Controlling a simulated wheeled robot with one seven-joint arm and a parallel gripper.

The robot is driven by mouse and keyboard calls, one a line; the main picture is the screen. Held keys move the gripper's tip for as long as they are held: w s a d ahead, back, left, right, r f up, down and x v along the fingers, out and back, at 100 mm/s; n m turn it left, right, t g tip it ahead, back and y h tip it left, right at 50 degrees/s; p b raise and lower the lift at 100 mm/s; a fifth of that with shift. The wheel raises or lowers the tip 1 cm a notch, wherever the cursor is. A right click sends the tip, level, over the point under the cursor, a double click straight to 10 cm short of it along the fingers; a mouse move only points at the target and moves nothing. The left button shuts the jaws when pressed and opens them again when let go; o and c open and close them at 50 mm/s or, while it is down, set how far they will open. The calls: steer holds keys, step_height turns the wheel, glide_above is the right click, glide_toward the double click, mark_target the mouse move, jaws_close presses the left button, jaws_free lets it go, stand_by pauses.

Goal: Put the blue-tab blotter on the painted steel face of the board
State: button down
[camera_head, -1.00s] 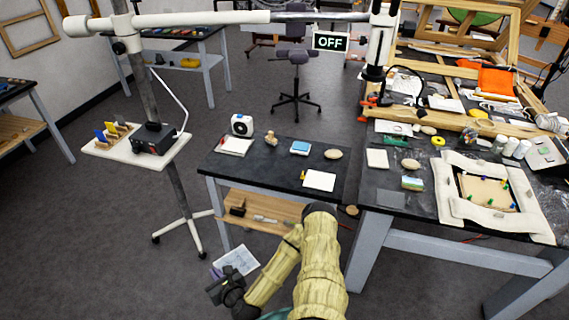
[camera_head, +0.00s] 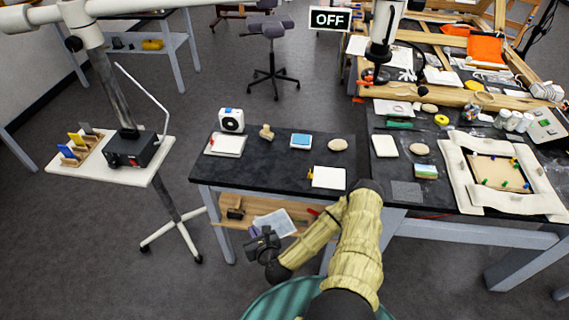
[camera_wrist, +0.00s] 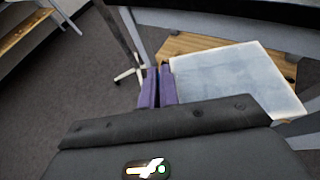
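My gripper (camera_head: 262,245) is low in front of the dark table. In the wrist view its two purple fingers (camera_wrist: 156,88) are close together at the left edge of a pale bluish sheet (camera_wrist: 240,75). The sheet, also in the head view (camera_head: 277,222), appears held and overlaps the table's wooden lower shelf. I see no blue tab on it and cannot tell whether it is the blotter. A blue-topped pad (camera_head: 301,140) lies on the table. A pinned beige panel (camera_head: 495,171) in a pale padded frame lies at right; I cannot make out which face is painted steel.
The dark table (camera_head: 270,168) also holds a white timer (camera_head: 231,120), a stone (camera_head: 338,144) and a white card (camera_head: 328,178). A stand at left carries a rack of coloured cards (camera_head: 75,150). The right bench is crowded. Open floor lies left of my arm.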

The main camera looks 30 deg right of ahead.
steer(key=shift+w+d, duration=0.4)
steer(key=shift+w, duration=0.15)
steer(key=shift+s, duration=0.1)
steer(key=shift+d+r, duration=0.1)
steer(key=shift+r, duration=0.05)
